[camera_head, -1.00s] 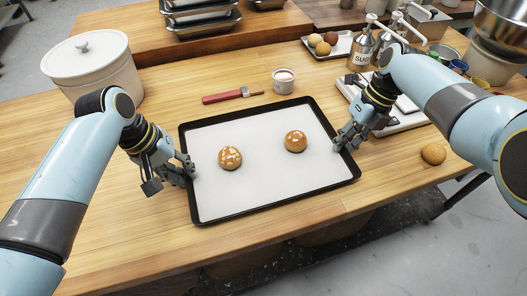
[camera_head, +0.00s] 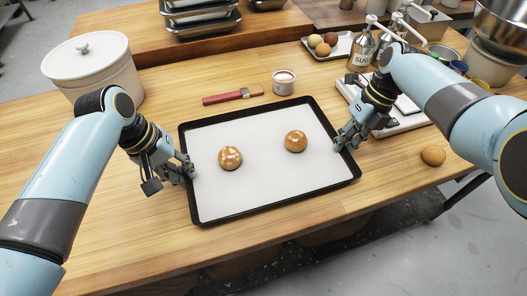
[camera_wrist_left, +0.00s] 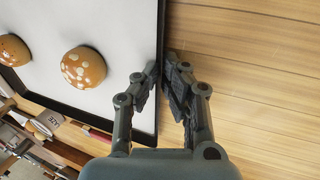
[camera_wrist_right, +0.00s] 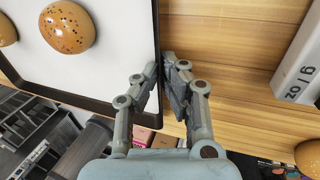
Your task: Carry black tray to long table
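The black tray (camera_head: 262,209) has a white liner and carries two round buns, a left one (camera_head: 230,158) and a right one (camera_head: 295,141). It is level, over the front part of a long wooden table (camera_head: 130,220). I cannot tell whether it touches the wood. My left gripper (camera_head: 190,170) is shut on the tray's left rim; in the left wrist view the rim (camera_wrist_left: 160,30) runs between its fingers. My right gripper (camera_head: 340,145) is shut on the right rim, which also lies between the fingers in the right wrist view (camera_wrist_right: 156,30).
A lidded white pot (camera_head: 95,75) stands at the left. Behind the tray lie a red-handled brush (camera_head: 225,97) and a small cup (camera_head: 284,83). A white scale (camera_head: 405,122) and a loose bun (camera_head: 433,154) are at the right. A raised wooden surface (camera_head: 150,45) with stacked metal trays is behind.

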